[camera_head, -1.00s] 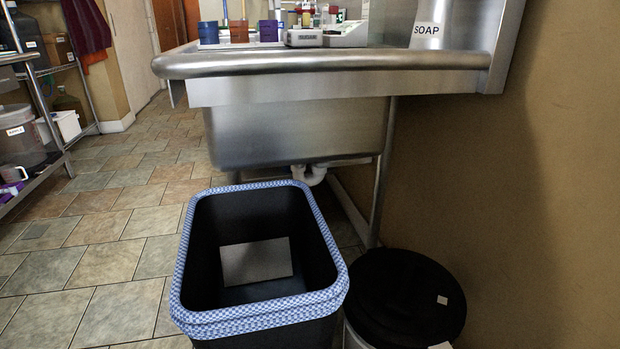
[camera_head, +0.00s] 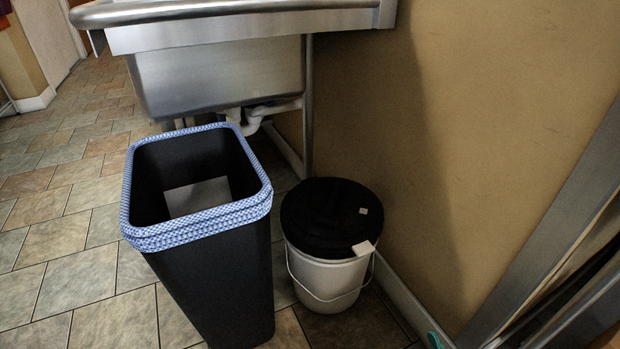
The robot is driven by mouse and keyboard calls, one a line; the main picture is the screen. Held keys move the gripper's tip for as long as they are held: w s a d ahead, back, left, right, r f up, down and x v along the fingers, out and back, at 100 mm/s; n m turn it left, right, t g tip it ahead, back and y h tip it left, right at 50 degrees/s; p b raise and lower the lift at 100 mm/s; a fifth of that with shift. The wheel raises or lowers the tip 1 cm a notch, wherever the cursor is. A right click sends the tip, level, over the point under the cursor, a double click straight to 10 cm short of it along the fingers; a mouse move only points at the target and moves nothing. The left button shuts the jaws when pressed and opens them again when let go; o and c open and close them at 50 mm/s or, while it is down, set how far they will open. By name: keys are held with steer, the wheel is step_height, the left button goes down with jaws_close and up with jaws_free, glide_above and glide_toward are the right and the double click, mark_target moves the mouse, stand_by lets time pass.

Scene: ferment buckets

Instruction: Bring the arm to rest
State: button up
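My arm and gripper do not show in the head view. A tall black bin (camera_head: 208,285) with a blue-and-white checked band around its rim stands on the tiled floor, left of centre. A pale flat rectangle (camera_head: 198,196) shows inside it. A white bucket (camera_head: 326,282) with a black lid (camera_head: 332,217) and a wire handle stands to the right of the bin, close to the wall. Two small pale pieces lie on the lid, one near its middle right and one at its front edge.
A steel sink (camera_head: 222,75) on legs stands behind the bin, with white drain pipes below. A tan wall (camera_head: 480,130) closes off the right side. Steel framing (camera_head: 560,235) leans in at the right edge. The tiled floor (camera_head: 60,220) on the left is clear.

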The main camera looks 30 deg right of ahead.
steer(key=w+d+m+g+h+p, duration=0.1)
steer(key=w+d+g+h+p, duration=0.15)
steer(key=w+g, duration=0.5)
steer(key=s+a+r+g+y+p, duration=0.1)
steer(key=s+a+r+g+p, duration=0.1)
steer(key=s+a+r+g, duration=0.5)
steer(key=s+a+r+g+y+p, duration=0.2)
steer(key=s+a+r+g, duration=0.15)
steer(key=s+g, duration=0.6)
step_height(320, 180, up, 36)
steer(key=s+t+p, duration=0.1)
steer(key=p, duration=3.5)
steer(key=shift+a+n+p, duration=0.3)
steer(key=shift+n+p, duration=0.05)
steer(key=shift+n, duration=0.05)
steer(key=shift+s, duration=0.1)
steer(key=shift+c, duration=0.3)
